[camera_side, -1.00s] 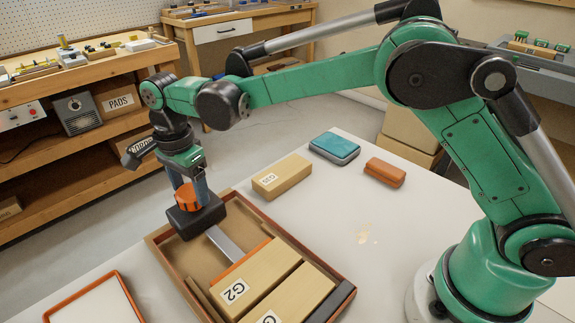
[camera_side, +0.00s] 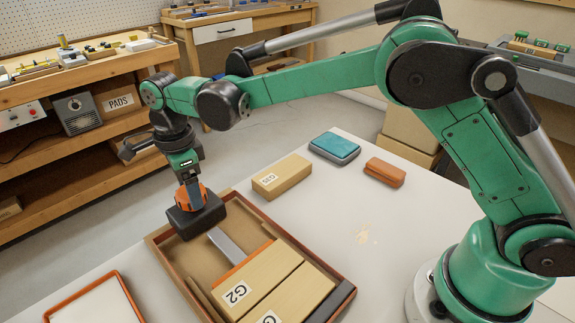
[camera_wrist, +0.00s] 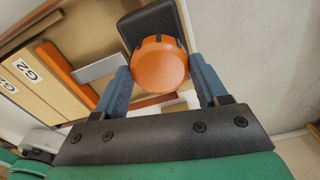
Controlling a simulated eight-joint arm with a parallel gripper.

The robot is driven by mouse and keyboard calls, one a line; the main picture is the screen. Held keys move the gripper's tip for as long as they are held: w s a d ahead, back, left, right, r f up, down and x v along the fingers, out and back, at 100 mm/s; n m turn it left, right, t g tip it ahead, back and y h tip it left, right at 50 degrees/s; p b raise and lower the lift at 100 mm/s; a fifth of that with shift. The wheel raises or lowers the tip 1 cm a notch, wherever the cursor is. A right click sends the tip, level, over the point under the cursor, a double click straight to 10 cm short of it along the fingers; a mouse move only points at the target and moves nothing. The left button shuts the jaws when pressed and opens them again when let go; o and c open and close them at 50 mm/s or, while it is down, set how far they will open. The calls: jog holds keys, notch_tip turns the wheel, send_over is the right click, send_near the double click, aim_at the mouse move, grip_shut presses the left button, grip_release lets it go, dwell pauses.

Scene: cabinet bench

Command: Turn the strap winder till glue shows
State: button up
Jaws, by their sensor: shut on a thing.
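The strap winder is a black block (camera_side: 190,222) with a round orange knob (camera_side: 196,197) on top, at the left corner of a wooden tray (camera_side: 158,240). My gripper (camera_side: 188,192) points down and is shut on the orange knob. In the wrist view the blue fingers stand on either side of the knob (camera_wrist: 160,65). A grey metal bar (camera_side: 226,245) runs from the black block toward an orange strip (camera_side: 246,260) along two light wooden blocks. One block is marked G2 (camera_side: 258,278); the other (camera_side: 305,288) lies against it. I cannot make out glue at their joint.
A wooden block marked G35 (camera_side: 282,177), a teal-topped case (camera_side: 334,147) and a brown block (camera_side: 385,172) stand behind the tray. A white orange-rimmed tray (camera_side: 98,303) lies at front left.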

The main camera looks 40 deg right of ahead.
jog(key=o, duration=1.3)
jog(key=shift+r, duration=2.85)
